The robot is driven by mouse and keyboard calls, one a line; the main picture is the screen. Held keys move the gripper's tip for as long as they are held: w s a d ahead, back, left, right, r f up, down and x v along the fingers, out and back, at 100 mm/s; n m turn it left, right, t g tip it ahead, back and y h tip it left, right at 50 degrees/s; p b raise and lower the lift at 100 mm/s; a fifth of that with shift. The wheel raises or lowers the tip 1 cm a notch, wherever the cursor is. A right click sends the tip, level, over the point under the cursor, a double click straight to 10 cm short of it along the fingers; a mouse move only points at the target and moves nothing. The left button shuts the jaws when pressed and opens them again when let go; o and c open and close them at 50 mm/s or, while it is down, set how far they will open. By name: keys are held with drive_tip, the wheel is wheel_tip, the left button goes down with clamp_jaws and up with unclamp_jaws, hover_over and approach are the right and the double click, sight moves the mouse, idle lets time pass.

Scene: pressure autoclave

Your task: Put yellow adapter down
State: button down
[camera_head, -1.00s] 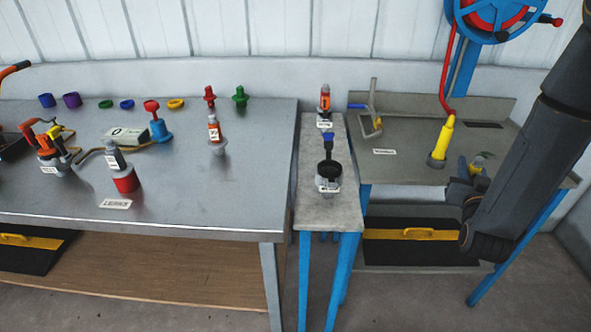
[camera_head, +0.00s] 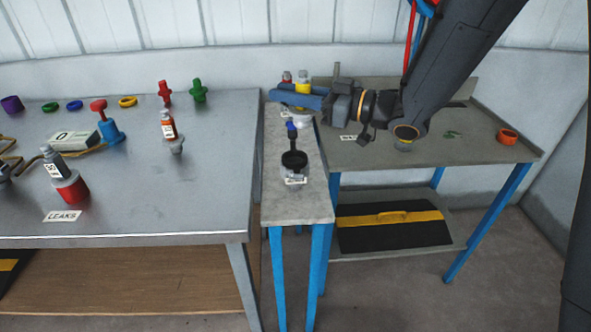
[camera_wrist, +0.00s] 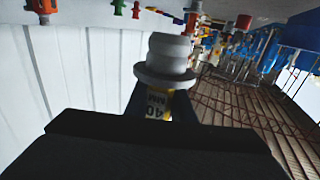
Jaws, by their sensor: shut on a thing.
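The yellow adapter (camera_head: 303,87) is held by my gripper (camera_head: 300,97) over the far part of the narrow middle table (camera_head: 300,203). In the wrist view, the adapter's grey flanged end (camera_wrist: 166,60) sticks out past my gripper (camera_wrist: 158,105). A yellow band and a label reading 40 show between the fingers.
A black-topped jar (camera_head: 294,162) with a blue part stands nearer on the middle table. The left table (camera_head: 150,210) holds several fittings. An orange ring (camera_head: 507,136) lies on the right table (camera_head: 470,155).

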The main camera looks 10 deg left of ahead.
drive_tip(key=shift+s+a+f+n+g, duration=0.3)
drive_tip(key=shift+s+f+g, duration=0.2)
drive_tip(key=shift+f, duration=1.1)
drive_tip(key=shift+s+a+f+n+g, duration=0.3)
drive_tip(key=shift+s+f+g, duration=0.25)
drive_tip(key=shift+f, duration=1.05)
drive_tip(key=shift+s+a+f+n+g, duration=0.3)
drive_tip(key=shift+s+f, duration=0.35)
drive_tip(key=shift+f, duration=0.95)
drive_tip(key=c, duration=1.5)
unclamp_jaws()
drive_tip(key=shift+d, duration=0.1)
drive_tip(key=shift+d, duration=0.1)
